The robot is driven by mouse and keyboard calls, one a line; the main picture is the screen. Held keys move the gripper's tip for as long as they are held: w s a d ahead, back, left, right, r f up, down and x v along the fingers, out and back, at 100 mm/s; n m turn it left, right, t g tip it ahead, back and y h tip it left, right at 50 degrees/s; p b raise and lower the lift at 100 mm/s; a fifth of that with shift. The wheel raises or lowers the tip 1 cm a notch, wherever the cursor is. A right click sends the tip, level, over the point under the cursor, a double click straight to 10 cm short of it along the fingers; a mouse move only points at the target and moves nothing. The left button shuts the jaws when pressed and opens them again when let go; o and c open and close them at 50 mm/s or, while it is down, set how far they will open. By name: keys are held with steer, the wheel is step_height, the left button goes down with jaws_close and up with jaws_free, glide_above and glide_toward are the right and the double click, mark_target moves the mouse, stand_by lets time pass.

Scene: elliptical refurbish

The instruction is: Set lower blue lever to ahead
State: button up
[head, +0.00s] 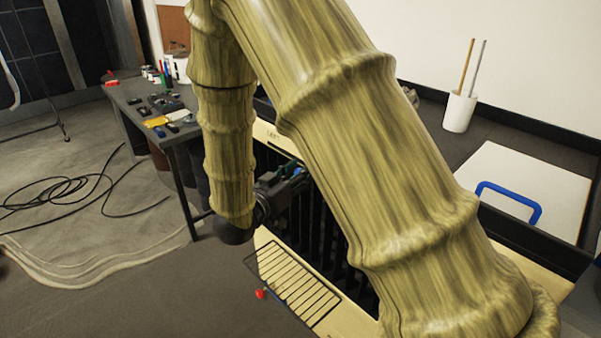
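My gripper (290,182) is dark and small in the head view, at the end of my arm and in front of the cream panel. A small blue part (298,171) shows at its fingertips, with a green bit beside it. I cannot tell whether this blue part is the lower blue lever or whether the fingers touch it. The lever's position cannot be read. My arm hides much of the panel, and the finger opening is too small to make out.
A slatted plate (292,280) with a red knob (261,294) is low on the panel (270,135). A blue handle (510,200) is on a white board (530,185) at right. A white cup (459,112) holds two sticks. A cluttered table (125,95) and black cable (70,190) are left.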

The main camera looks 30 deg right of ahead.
stand_by(0.3)
steer(key=v, duration=1.1)
steer(key=shift+s+a, duration=0.2)
steer(key=shift+a, duration=0.15)
step_height(320, 180, down, 15)
steer(key=d+n+t+y+p, duration=0.2)
steer(key=n+y+p, duration=0.1)
steer(key=n+y, duration=0.25)
steer(key=s+a+f+n+g+y+p, duration=0.1)
steer(key=s+f+g+y, duration=0.4)
steer(key=s+f, duration=1)
step_height(320, 180, down, 4)
steer(key=n+y+p, duration=0.1)
steer(key=n+y, duration=0.1)
steer(key=y, duration=0.1)
steer(key=shift+s+a+p, duration=0.35)
steer(key=s+f+g+y, duration=0.1)
steer(key=s, duration=0.4)
steer(key=s+f+n+g+y, duration=0.1)
steer(key=s+g, duration=0.1)
steer(key=s, duration=0.3)
steer(key=s+f+n+g+y+p, duration=0.1)
steer(key=s, duration=0.4)
steer(key=shift+a+f+g, duration=0.3)
steer(key=shift+a+f, duration=0.1)
steer(key=shift+c, duration=0.3)
